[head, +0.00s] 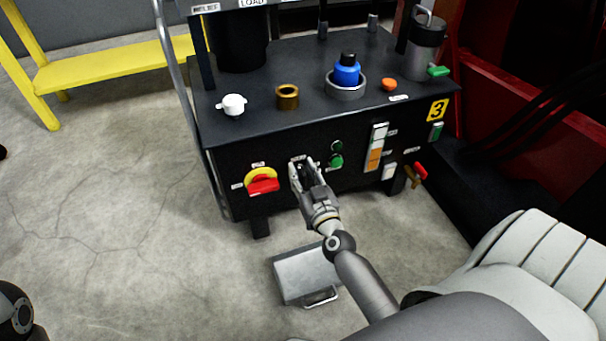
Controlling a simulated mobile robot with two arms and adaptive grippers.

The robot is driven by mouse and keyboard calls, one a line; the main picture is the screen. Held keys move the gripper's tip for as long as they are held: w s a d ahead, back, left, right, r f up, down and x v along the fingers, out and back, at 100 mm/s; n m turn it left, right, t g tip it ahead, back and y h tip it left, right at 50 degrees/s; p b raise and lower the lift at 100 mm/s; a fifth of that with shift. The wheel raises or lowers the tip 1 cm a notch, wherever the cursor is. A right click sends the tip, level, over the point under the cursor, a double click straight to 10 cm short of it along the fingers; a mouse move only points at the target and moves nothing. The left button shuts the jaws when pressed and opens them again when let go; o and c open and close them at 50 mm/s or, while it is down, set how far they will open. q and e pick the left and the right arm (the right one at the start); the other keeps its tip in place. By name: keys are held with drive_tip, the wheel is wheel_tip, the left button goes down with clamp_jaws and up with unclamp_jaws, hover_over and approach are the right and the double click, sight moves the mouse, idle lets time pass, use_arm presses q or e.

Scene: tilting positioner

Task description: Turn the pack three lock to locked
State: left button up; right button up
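Pack three (225,150) is a black power unit with a yellow "3" plate (437,110) on the right of its front face. My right gripper (303,170) is at the middle of that face, between the red-and-yellow rotary switch and the green buttons. Its two fingers stand apart with something small and dark between them. The lock itself cannot be made out; the fingers seem to cover it, so its position cannot be read. Whether the fingers touch or grip it cannot be told. My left gripper is not in view.
A red-and-yellow rotary switch (262,182) sits left of the gripper, green buttons (336,161) close to its right. A red-handled valve (420,171) is farther right. A grey box (305,276) with a handle lies on the floor below my arm. Floor at left is open.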

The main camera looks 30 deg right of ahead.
clamp_jaws()
